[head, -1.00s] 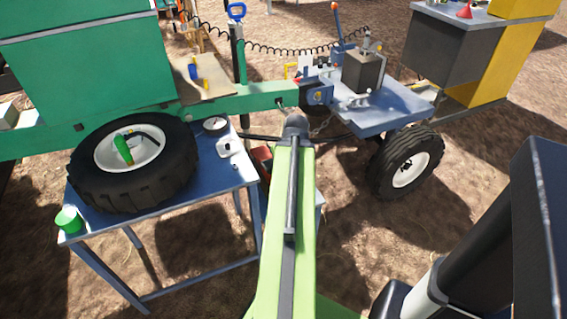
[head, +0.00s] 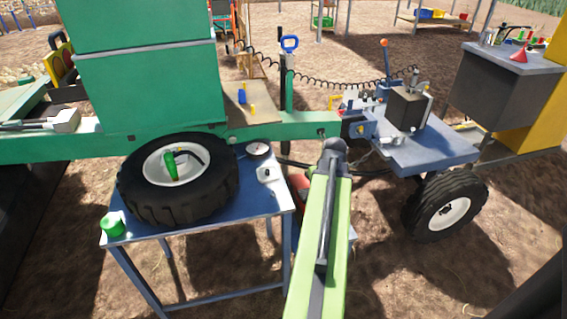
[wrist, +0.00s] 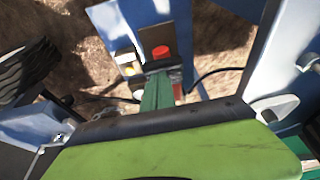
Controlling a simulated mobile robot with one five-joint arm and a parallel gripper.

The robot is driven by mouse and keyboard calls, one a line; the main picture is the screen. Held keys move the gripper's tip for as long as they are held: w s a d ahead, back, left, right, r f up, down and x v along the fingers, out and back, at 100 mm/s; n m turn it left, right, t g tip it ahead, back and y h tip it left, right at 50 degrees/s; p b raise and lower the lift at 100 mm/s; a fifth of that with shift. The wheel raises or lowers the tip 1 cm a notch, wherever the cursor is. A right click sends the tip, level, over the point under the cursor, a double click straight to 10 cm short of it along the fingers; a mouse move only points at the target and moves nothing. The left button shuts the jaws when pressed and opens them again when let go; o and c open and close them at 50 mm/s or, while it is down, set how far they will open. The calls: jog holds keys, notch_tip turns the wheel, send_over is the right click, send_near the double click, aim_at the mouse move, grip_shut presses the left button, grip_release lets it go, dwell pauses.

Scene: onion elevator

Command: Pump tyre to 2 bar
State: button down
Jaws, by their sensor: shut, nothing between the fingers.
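A black tyre (head: 215,195) with a white rim lies flat on a blue table (head: 255,207) left of my arm in the head view. A green-and-black item (head: 170,167) stands on its rim; I cannot tell what it is. A round white-faced dial (head: 258,149) and a small white device (head: 269,175) sit beside the tyre. A red object (head: 299,187) is partly hidden behind my arm.
A green cup (head: 113,225) stands at the table's left corner. A blue wheeled cart (head: 430,152) stands right of my arm, a grey-and-yellow cabinet (head: 505,95) behind it. A green machine beam (head: 290,125) crosses behind the table. Bare ground lies at the lower right.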

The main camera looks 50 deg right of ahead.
jog(key=w+d+r+g+y+p, duration=0.1)
jog(key=w+d+r+p, duration=0.2)
jog(key=w+r+p, duration=0.2)
notch_tip(320, 180, up, 3)
jog(key=shift+w+d+f+g+p, duration=0.15)
jog(key=shift+w+g+p, duration=0.25)
jog(key=shift+p, duration=0.5)
jog(key=shift+s, duration=0.1)
jog(key=f+b, duration=0.7)
jog(key=w+d+f+b, duration=0.1)
jog(key=f+b, duration=0.3)
jog(key=shift+w, duration=0.1)
jog(key=f+b, duration=0.1)
jog(key=s+a+f+b, duration=0.1)
jog(key=shift+f+b, duration=0.2)
jog(key=shift+b, duration=0.1)
jog(key=shift+s, duration=0.1)
jog(key=shift+f, duration=0.1)
